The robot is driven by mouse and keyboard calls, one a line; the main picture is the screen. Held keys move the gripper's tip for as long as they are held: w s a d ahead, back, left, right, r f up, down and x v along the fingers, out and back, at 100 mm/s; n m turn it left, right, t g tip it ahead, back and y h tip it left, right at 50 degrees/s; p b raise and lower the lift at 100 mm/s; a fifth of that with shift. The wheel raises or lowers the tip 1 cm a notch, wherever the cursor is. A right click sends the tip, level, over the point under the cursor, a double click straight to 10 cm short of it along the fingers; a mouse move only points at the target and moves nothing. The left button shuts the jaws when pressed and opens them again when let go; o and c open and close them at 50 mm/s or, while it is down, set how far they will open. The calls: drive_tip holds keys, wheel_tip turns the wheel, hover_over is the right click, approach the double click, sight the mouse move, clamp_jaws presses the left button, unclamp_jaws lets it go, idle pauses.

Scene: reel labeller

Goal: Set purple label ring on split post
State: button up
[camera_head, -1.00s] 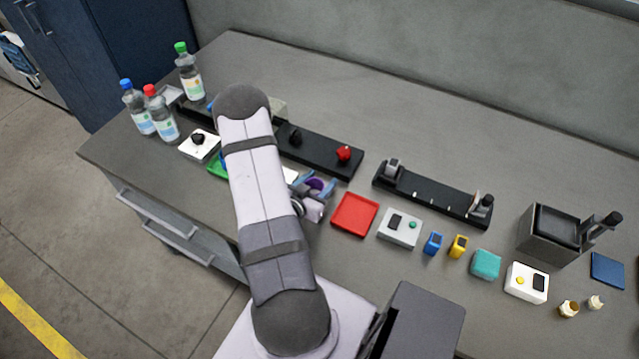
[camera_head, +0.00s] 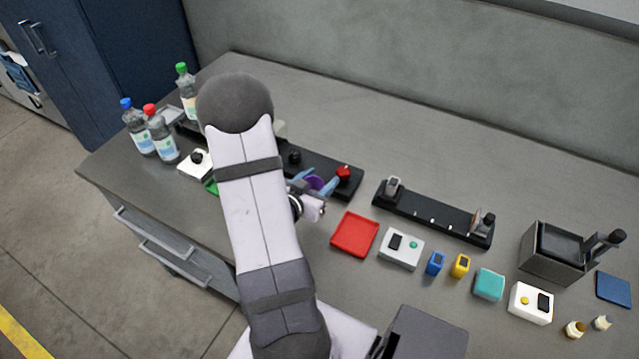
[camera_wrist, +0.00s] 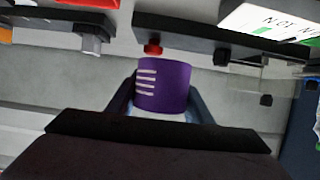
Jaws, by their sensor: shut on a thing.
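The purple label ring (camera_wrist: 162,87) is between the fingers of my gripper (camera_wrist: 160,96), in the wrist view, with several pale stripes on its side. The ring also shows in the head view (camera_head: 315,183), partly covered by the blue-grey fingers of my gripper (camera_head: 313,185). The gripper is shut on it, just in front of a black rail (camera_head: 320,164) that carries a red knob (camera_head: 343,172). In the wrist view the red knob (camera_wrist: 152,49) appears just beyond the ring. I cannot tell which part is the split post; my arm hides part of the rail.
A red tray (camera_head: 354,234) lies right of my gripper on the grey table. A second black rail (camera_head: 432,214) stands further right, with a white switch box (camera_head: 401,248) in front. Bottles (camera_head: 161,140) stand at the left. The back of the table is clear.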

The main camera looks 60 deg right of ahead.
drive_tip(key=w+d+r+n+t+y+b, duration=0.1)
drive_tip(key=w+d+n+t+b, duration=0.2)
drive_tip(key=w+d+n+t, duration=0.4)
drive_tip(key=s+f+n+t+y+b, duration=0.1)
drive_tip(key=s+n+t+y, duration=0.1)
drive_tip(key=s+f+n+t+y+b, duration=0.1)
drive_tip(key=s+n+y+b, duration=0.1)
drive_tip(key=s+a+f+n+t+y+b, duration=0.1)
drive_tip(key=s+f+n+t+y, duration=0.1)
drive_tip(key=y, duration=0.1)
drive_tip(key=shift+f+t+b, duration=0.1)
drive_tip(key=shift+t+b, duration=0.2)
drive_tip(key=shift+b, duration=0.1)
drive_tip(key=p, duration=0.4)
hover_over(287, 147)
drive_tip(key=s+a, duration=0.2)
drive_tip(key=shift+w+a, duration=0.1)
drive_tip(key=shift+a, duration=0.05)
drive_tip(key=shift+f+p, duration=0.75)
drive_tip(key=shift+f, duration=1)
drive_tip(key=shift+f, duration=0.15)
drive_tip(key=o, duration=1)
